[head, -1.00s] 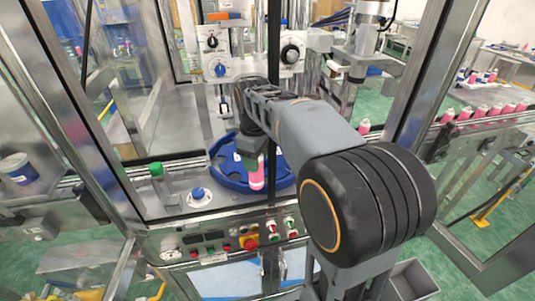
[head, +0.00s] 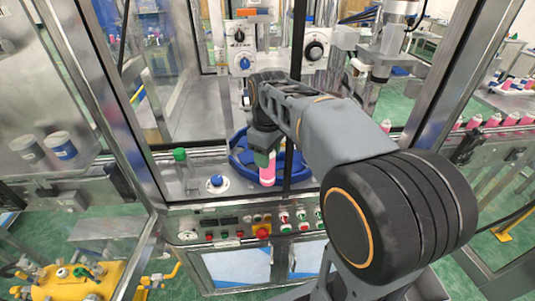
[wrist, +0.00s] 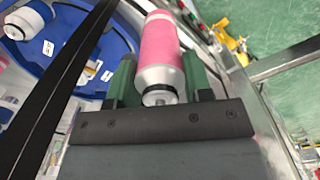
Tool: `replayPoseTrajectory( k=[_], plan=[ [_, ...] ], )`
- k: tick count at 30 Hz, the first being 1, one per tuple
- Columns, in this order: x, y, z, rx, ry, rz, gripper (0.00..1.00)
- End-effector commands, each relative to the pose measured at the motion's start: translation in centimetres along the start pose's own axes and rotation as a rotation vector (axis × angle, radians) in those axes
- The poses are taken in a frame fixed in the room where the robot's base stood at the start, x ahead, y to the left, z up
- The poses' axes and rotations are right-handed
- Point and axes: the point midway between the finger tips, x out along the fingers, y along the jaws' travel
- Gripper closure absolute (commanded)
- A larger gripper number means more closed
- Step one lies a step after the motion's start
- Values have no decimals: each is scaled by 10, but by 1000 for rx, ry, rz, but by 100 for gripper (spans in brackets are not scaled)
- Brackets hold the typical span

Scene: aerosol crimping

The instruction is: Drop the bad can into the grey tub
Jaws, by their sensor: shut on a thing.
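My gripper (head: 265,152) is shut on a pink can (head: 267,174), which hangs upright at the front of the blue round dish (head: 240,158) in the head view. In the wrist view the green fingers of my gripper (wrist: 160,85) sit on either side of the pink can (wrist: 158,42), with its silver shoulder and white tip towards the camera. I cannot make out the grey tub in either current view.
The blue dish (wrist: 88,38) holds white-topped cans in the wrist view. A control panel (head: 245,226) with buttons runs below the machine deck. Metal frame posts (head: 437,70) stand either side of the opening. A row of pink cans (head: 493,121) stands on the right conveyor.

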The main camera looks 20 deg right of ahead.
Motion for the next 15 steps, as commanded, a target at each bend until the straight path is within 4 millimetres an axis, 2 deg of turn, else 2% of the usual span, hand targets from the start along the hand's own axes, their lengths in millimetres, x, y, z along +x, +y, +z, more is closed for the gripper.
replayPoseTrajectory(
  k=[15],
  plan=[
    [-33, -1, -1, -3, 1, 1, 89]
  ],
)
